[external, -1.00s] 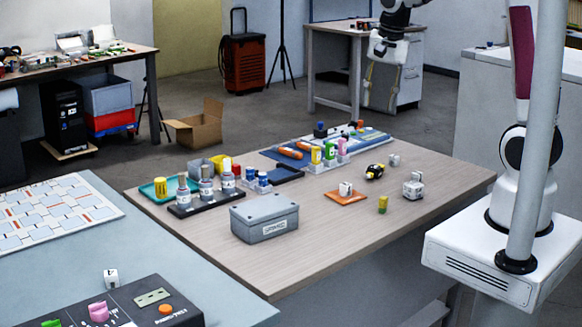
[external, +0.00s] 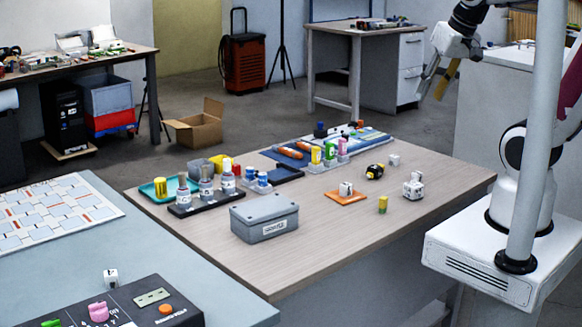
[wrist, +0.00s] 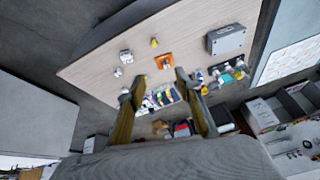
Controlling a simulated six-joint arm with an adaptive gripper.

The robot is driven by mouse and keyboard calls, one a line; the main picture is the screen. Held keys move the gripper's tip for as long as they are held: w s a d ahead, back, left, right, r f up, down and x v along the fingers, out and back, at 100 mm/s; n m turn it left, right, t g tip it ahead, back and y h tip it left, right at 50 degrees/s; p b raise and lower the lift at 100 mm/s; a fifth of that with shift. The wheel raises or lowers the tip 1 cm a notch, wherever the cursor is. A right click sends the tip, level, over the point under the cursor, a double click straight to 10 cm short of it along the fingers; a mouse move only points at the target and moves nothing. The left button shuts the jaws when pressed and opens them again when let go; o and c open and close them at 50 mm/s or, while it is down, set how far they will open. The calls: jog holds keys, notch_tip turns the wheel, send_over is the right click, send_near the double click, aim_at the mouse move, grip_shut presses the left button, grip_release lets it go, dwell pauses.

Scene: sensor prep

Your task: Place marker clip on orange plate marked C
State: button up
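An orange plate (external: 357,196) lies flat on the wooden table, and a small white block-like item (external: 345,188) sits on it. No letter on the plate is readable. The plate also shows near the centre of the wrist view (wrist: 159,64). I cannot tell which small item is the marker clip. A small yellow-and-green piece (external: 383,204) stands right of the plate; it shows yellow in the wrist view (wrist: 154,42). My gripper (external: 432,92) is high above and beyond the table's far right side, fingers apart and empty. Both spread fingers show in the wrist view (wrist: 160,80).
A yellow-and-black item (external: 374,172) and white pieces (external: 413,186) are near the plate. A grey box (external: 264,217), a bottle rack (external: 207,197) and coloured bottles (external: 330,152) stand to the left and behind. The table's front right is clear.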

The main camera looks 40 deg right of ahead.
jog(key=s+n, duration=0.2)
jog(key=s, duration=0.1)
jog(key=s+f, duration=0.1)
jog(key=s, duration=0.1)
jog(key=shift+a+n+t, duration=0.15)
jog(key=shift+n+t, duration=0.25)
